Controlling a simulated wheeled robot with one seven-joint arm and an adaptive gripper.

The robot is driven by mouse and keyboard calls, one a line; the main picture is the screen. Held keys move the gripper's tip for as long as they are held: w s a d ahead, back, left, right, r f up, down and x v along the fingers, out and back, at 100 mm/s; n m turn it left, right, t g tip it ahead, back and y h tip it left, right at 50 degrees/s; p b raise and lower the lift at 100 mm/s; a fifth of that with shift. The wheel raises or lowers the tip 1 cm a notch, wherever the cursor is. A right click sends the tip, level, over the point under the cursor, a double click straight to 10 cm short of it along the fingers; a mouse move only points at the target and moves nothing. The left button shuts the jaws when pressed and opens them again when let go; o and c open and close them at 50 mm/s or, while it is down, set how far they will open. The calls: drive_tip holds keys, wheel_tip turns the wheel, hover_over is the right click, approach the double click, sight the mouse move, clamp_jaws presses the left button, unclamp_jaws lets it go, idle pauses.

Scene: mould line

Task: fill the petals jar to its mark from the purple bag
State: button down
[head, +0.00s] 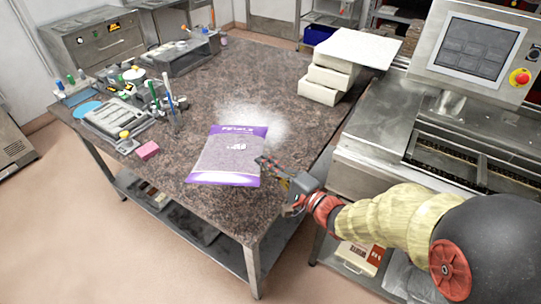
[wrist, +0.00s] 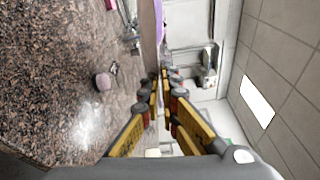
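The purple bag (head: 226,158), purple and white with a pale panel and lettering reading like "PETALS", lies on the dark speckled table. My gripper (head: 263,163) is at its right edge, its tips overlapping that edge in the head view. In the wrist view a thin purple strip of the bag (wrist: 158,22) shows beyond the tips. The yellow fingers of my gripper (wrist: 163,75) run close together toward their tips. I cannot tell whether they touch or hold the bag. I cannot make out the petals jar or its mark.
A pink block (head: 148,150), a grey tray (head: 115,118) and a holder with pens (head: 173,120) stand to the left on the table (head: 215,205). Stacked white boxes (head: 330,80) stand at the back right. A machine with a screen (head: 473,48) stands at the right.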

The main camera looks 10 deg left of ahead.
drive_tip(key=shift+s+a+r, duration=0.25)
drive_tip(key=shift+s+r, duration=0.1)
drive_tip(key=shift+r, duration=0.1)
drive_tip(key=shift+w, duration=0.2)
drive_tip(key=shift+p, duration=0.55)
drive_tip(key=shift+w+f+m+g+h+p, duration=0.3)
drive_tip(key=shift+f+m+g+p, duration=0.3)
drive_tip(key=shift+p, duration=1.5)
drive_tip(key=shift+w+a+r+m+g+h+p, duration=0.1)
drive_tip(key=shift+w+r+m+g+h+p, duration=0.35)
drive_tip(key=shift+p, duration=2.55)
drive_tip(key=shift+w+r+m+p, duration=0.25)
drive_tip(key=shift+r+p, duration=0.25)
drive_tip(key=shift+p, duration=0.5)
drive_tip(key=shift+g, duration=0.25)
idle(0.5)
